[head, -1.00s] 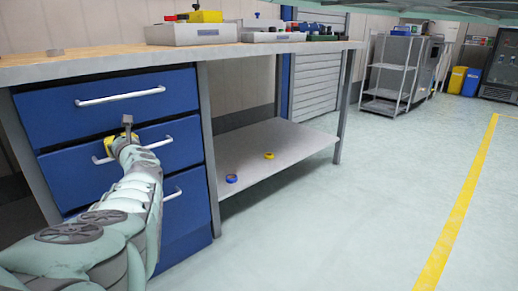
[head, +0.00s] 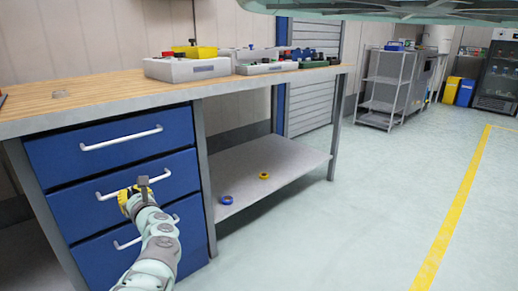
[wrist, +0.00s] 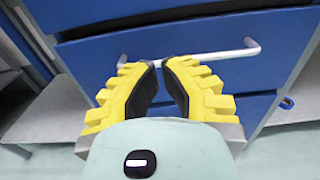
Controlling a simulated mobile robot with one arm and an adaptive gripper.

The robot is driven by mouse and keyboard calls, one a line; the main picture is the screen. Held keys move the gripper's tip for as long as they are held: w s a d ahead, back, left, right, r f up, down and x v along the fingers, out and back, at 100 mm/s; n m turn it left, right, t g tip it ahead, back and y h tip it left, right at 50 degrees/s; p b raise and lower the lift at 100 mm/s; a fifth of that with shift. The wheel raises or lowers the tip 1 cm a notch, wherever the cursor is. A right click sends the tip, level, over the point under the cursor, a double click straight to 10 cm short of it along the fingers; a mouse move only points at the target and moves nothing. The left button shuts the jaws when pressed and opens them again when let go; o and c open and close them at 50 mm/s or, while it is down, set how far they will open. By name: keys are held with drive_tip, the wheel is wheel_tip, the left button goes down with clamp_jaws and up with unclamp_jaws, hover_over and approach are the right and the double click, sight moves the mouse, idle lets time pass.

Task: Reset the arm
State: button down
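My gripper (head: 129,197) is in front of the middle blue drawer, close to its white handle (head: 134,186). In the wrist view my gripper (wrist: 159,62) shows two yellow fingers with black pads that lean toward each other. A narrow gap remains between the tips, and nothing is seen held there. A white drawer handle (wrist: 225,54) runs just beyond the tips; whether they touch it cannot be told. My arm comes up from the bottom of the head view.
Grey trays (head: 187,71) stand on top. A lower shelf (head: 280,160) holds a blue roll (head: 226,200) and a yellow roll (head: 264,176). The floor to the right is clear.

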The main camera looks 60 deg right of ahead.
drive_tip(key=shift+p+v, duration=0.45)
drive_tip(key=shift+v, duration=0.85)
drive_tip(key=shift+r, duration=0.1)
